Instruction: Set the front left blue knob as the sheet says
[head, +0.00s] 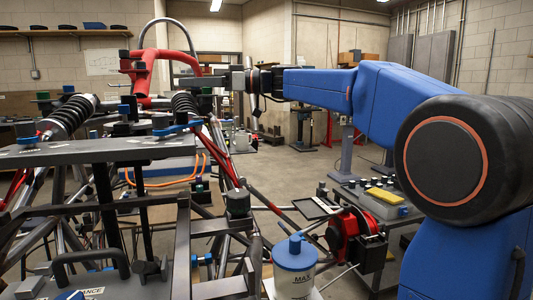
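My gripper (205,80) reaches in from the right at the end of my blue arm. It is seen side-on near the top of the right shock absorber (185,104), and its finger gap cannot be made out. Small blue knobs show on the chassis: one at the top of the left shock absorber (68,88) and another blue knob (125,108) near the middle. Which one is the front left knob is not clear. Their settings are too small to read. A white sheet (103,62) with faint drawing hangs on the back wall; its text is unreadable.
The tube chassis (183,245) fills the left and middle, with a red curved bar (162,55) standing above it. A blue-lidded container (294,268) and a red reel (350,235) stand at front right. A cart (385,205) carries a yellow item. Open floor lies behind.

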